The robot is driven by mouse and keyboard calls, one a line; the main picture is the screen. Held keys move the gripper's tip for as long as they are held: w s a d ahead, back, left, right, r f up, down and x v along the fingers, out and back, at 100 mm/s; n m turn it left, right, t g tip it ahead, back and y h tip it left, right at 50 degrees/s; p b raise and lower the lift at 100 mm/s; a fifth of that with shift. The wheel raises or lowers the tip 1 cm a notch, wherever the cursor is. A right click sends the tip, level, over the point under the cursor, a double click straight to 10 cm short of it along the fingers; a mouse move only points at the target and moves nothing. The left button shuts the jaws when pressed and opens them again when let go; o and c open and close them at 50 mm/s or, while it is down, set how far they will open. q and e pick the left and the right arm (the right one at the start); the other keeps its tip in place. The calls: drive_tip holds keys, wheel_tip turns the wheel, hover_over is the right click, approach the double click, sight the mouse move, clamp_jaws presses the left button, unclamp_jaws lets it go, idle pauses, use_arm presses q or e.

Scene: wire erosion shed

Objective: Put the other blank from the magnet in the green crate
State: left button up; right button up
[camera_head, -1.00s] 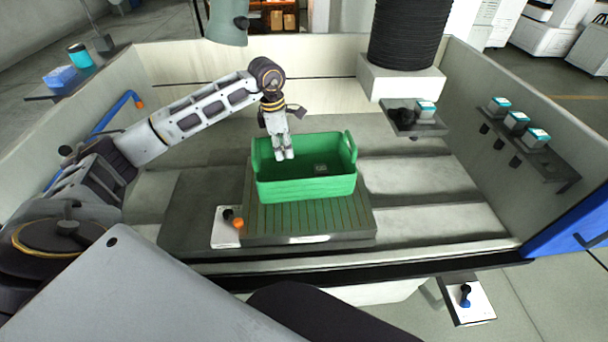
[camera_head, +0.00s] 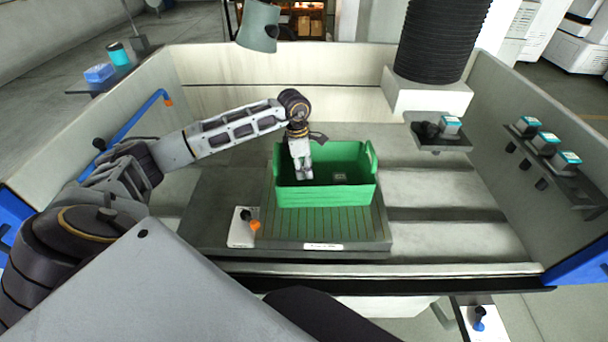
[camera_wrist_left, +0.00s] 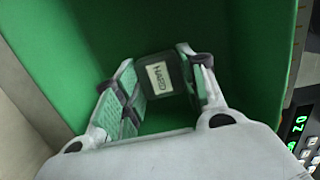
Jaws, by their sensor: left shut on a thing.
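The green crate (camera_head: 325,195) stands upright on the grooved magnet plate (camera_head: 315,229). My left gripper (camera_head: 302,174) reaches down inside the crate, towards its left end. In the left wrist view the fingers (camera_wrist_left: 160,88) are shut on a dark blank (camera_wrist_left: 160,76) with a pale label reading HARD. The crate's green wall (camera_wrist_left: 90,40) surrounds them there. A small pale-labelled thing (camera_head: 340,177) shows inside the crate, right of the gripper; it looks like another blank. Whether the held blank touches the crate floor cannot be told. My right gripper is not in view.
A white plate with black and orange knobs (camera_head: 245,228) sits left of the magnet. A bracket shelf (camera_head: 437,141) and a side shelf (camera_head: 550,160) carry teal-topped boxes at the right. A black bellows column (camera_head: 440,40) stands behind. Tank walls surround the work area.

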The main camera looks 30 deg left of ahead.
sight(304, 174)
use_arm(q)
drive_tip(key=shift+f+p, duration=0.35)
drive_tip(key=shift+f, duration=1.45)
drive_tip(key=shift+f, duration=0.15)
drive_tip(key=o, duration=1.3)
drive_tip(key=shift+c, duration=0.2)
